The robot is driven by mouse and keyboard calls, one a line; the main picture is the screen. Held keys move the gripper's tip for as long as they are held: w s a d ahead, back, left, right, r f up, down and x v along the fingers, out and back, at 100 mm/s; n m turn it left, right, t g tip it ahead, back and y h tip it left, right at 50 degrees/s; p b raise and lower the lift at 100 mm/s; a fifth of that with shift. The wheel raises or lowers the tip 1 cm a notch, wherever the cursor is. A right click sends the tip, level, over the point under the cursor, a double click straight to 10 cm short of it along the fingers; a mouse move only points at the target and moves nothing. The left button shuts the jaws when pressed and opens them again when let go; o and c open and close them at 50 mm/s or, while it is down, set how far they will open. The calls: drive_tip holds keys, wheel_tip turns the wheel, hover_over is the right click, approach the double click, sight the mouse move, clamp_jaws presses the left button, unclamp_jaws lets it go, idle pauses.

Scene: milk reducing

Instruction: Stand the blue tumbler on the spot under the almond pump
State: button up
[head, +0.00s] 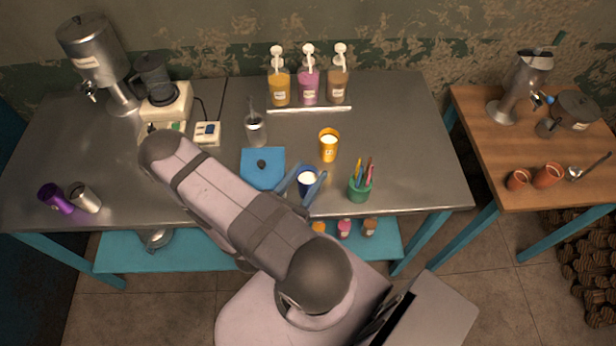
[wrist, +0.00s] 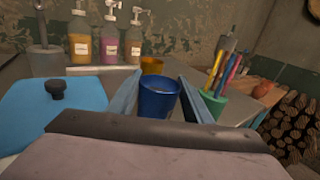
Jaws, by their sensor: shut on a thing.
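The blue tumbler (head: 308,183) is between the two pale blue fingers of my gripper (head: 309,174), which is shut on it. In the wrist view the tumbler (wrist: 157,102) looks upright between the fingers (wrist: 160,82). Its base is hidden, so I cannot tell if it touches the table. Three pump bottles stand at the back: yellow (head: 279,88), pink (head: 308,86) and brown (head: 337,86). Their labels are too small to read, so I cannot tell which is almond. A pale strip (head: 309,110) lies in front of them.
A yellow tumbler (head: 329,148) stands between my gripper and the bottles. A green pen cup (head: 360,190) is close on the right. A blue lidded box (head: 262,172) and a clear vessel (head: 255,132) are on the left. Bare metal tabletop (head: 400,130) lies to the right.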

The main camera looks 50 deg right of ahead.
wheel_tip(320, 180, up, 9)
drive_tip(key=p, duration=0.2)
drive_tip(key=shift+r, duration=0.15)
drive_tip(key=shift+g, duration=0.3)
